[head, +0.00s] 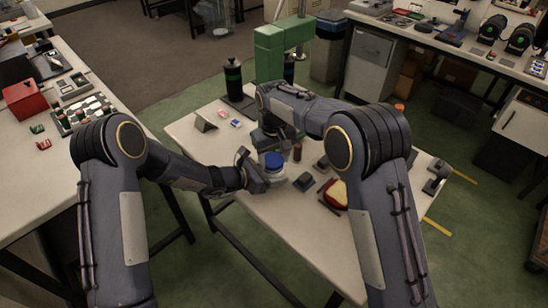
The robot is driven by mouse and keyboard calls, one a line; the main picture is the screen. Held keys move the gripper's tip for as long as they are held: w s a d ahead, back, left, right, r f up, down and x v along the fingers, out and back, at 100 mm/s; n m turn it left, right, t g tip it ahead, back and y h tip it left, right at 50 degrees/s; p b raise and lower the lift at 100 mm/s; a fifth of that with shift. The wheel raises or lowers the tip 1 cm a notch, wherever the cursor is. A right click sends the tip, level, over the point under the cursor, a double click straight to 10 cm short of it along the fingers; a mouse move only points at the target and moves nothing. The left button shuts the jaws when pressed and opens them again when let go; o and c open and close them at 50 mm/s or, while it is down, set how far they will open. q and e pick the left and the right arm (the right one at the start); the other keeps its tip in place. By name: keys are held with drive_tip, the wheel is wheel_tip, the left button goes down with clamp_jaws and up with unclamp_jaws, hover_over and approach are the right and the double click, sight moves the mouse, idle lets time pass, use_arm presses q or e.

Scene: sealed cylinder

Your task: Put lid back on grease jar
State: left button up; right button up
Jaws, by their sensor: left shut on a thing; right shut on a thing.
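The grease jar (273,173) is a small pale jar standing upright on the white table. The blue lid (273,160) is at the jar's top; I cannot tell whether it is seated or only resting there. My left gripper (265,178) comes in from the left, low, and is shut on the jar's side. My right gripper (272,148) reaches over from the right and is shut on the blue lid from above. Its fingertips are small and partly hidden by the wrist.
A green column (270,55) rises behind. The table's front left is clear.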

use_arm(q)
drive_tip(key=shift+d+r, duration=0.25)
drive_tip(key=shift+d, duration=0.05)
use_arm(e)
drive_tip(key=shift+d+f, duration=0.1)
idle(0.7)
use_arm(q)
drive_tip(key=shift+d+r, duration=0.1)
use_arm(e)
drive_tip(key=shift+s+f, duration=0.2)
drive_tip(key=shift+f, duration=0.4)
drive_tip(key=o, duration=0.6)
idle(0.3)
use_arm(q)
drive_tip(key=shift+a+f, duration=0.2)
drive_tip(key=shift+a, duration=0.05)
use_arm(e)
drive_tip(key=shift+r, duration=2.25)
drive_tip(key=shift+w, duration=0.1)
drive_tip(key=shift+c, duration=0.4)
